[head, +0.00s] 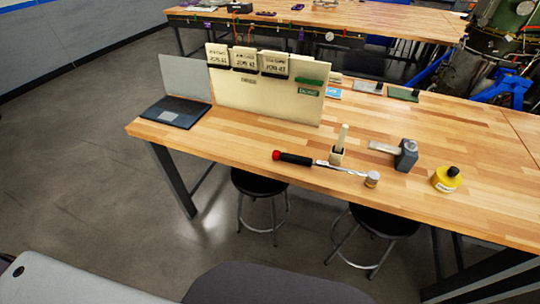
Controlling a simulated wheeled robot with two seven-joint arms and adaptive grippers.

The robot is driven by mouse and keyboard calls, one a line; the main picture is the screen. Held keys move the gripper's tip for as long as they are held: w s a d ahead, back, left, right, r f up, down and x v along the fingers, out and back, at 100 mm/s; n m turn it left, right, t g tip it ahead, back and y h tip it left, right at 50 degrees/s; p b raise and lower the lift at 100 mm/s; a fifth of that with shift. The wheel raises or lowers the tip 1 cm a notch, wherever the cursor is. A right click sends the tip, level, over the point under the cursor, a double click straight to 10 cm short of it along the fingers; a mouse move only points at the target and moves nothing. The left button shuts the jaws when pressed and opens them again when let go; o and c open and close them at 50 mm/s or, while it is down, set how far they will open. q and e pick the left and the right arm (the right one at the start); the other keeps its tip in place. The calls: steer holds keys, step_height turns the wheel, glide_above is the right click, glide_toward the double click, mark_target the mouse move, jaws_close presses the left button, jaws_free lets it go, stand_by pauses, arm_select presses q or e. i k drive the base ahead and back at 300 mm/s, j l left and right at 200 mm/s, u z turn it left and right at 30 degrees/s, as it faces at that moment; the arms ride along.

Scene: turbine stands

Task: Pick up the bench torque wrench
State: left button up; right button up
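The bench torque wrench (318,162) lies on the near part of the wooden workbench (240,133). Its black handle with a red end points left, and its silver shaft and round head point right. Neither of my grippers shows in the head view. Nothing touches the wrench from above, though its shaft passes close in front of a small wooden block with a light upright handle (341,143); whether they touch I cannot tell.
A hammer-like tool (405,155) and a yellow container (447,179) stand right of the wrench. A laptop (182,105) and an upright cream board (265,98) are behind left. Two black stools (259,183) (384,221) stand under the near edge. Floor at left is clear.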

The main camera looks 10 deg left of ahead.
mark_target(373, 177)
steer(key=j+z, duration=0.15)
steer(key=j, duration=0.3)
steer(key=k+j+z, duration=0.15)
steer(key=j, duration=0.25)
steer(key=k+j+z, duration=0.15)
steer(key=j, duration=0.3)
steer(key=k+j+z, duration=0.15)
steer(key=j, duration=0.25)
steer(key=k+j+z, duration=0.2)
steer(key=j, duration=0.2)
steer(key=i+j, duration=0.05)
steer(key=i, duration=0.05)
